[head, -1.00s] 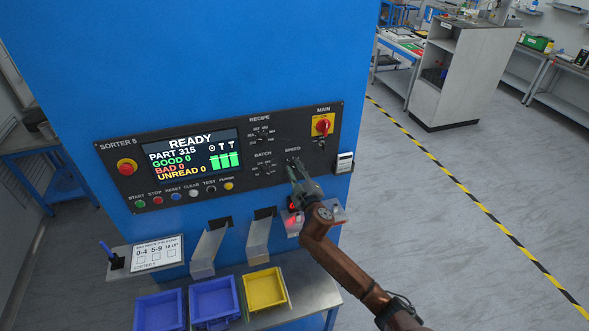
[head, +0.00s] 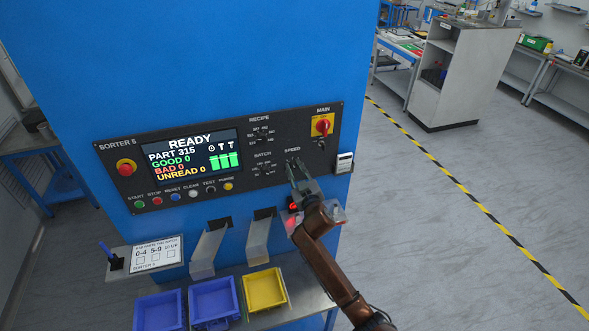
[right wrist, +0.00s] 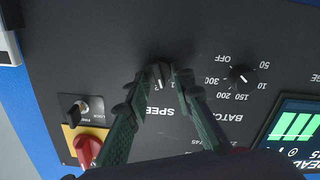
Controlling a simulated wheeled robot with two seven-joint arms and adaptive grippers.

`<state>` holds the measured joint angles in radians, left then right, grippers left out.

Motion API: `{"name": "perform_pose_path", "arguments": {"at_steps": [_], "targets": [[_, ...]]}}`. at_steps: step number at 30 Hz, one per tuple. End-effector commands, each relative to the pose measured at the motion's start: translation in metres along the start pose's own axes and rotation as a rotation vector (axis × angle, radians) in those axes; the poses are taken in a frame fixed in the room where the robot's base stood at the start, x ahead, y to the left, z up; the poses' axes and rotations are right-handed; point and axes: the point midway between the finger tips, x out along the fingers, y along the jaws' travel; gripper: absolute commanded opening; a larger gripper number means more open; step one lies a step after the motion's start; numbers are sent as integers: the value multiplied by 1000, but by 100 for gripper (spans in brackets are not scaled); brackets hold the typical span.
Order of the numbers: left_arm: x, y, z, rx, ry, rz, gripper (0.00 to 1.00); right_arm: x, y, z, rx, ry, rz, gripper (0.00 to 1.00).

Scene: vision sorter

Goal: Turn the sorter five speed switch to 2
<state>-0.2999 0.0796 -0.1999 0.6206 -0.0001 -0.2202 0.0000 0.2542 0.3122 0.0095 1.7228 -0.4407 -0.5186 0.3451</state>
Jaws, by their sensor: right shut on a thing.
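The speed switch (right wrist: 160,72) is a small black knob on the dark panel of sorter five, above the word SPEED in the right wrist view. My right gripper (right wrist: 161,80) has its two green-grey fingertips on either side of the knob, shut on it. White digits show beside the knob, partly hidden by the fingers; I cannot tell surely which one the knob points to. In the head view my right gripper (head: 298,170) reaches the panel under the SPEED label and hides the knob. My left gripper is not in view.
The batch knob (right wrist: 239,73) is close by the speed switch. The red main switch (head: 322,125) on yellow and a keyed switch (right wrist: 80,110) are nearby. The display (head: 196,155) reads READY. Blue bins (head: 212,300) and a yellow bin (head: 264,289) stand below.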

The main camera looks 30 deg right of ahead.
Motion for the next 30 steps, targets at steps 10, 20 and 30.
{"name": "perform_pose_path", "arguments": {"at_steps": [10,20,30], "targets": [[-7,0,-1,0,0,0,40,0,1,0,247,-2,0,0],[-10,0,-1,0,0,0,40,0,2,1,350,-2,-1,0],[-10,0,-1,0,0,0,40,0,2,2,362,-2,-1,0]]}}
